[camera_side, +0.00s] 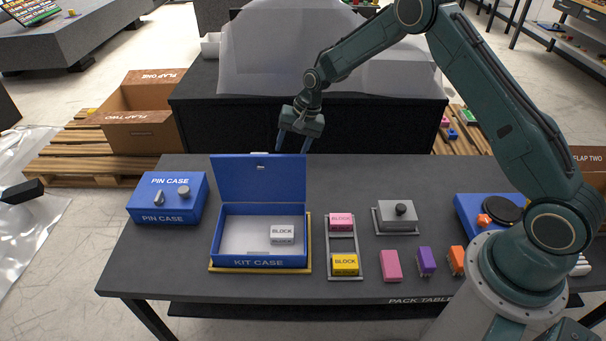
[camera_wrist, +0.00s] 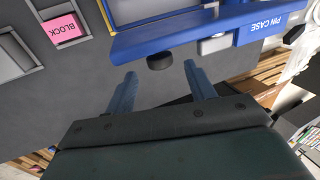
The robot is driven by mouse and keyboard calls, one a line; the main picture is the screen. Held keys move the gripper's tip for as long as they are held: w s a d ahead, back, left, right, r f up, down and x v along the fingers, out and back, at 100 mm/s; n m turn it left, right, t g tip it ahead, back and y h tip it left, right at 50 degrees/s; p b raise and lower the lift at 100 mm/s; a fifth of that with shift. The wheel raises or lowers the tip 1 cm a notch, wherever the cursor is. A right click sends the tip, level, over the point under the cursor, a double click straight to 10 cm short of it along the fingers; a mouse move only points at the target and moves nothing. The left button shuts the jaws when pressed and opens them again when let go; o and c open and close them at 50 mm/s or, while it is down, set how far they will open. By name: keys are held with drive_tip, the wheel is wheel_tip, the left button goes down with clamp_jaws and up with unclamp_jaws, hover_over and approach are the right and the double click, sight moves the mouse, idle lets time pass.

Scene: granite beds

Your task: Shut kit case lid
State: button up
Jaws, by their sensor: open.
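The blue kit case (camera_side: 217,245) sits on a yellow base plate (camera_side: 310,262) with its lid (camera_side: 258,180) standing open, roughly upright at the back. A white-grey block (camera_side: 282,235) lies inside the case at the right. In the wrist view the blue lid (camera_wrist: 190,32) crosses the top, with a dark round knob (camera_wrist: 160,61) by its edge. My gripper (camera_side: 292,143) is open and empty, above and behind the lid near the table's back edge. In the wrist view its fingertips (camera_wrist: 160,69) are spread, with the knob between and just beyond them.
A blue pin case (camera_side: 168,214) stands left of the kit case. A tray with pink and yellow blocks (camera_side: 345,264) stands close on the right. Beyond it are a grey knobbed box (camera_side: 397,216) and small coloured pieces. A dark covered bench (camera_side: 190,110) stands behind the table.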

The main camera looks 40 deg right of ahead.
drive_tip(key=shift+x, duration=1.9)
clamp_jaws()
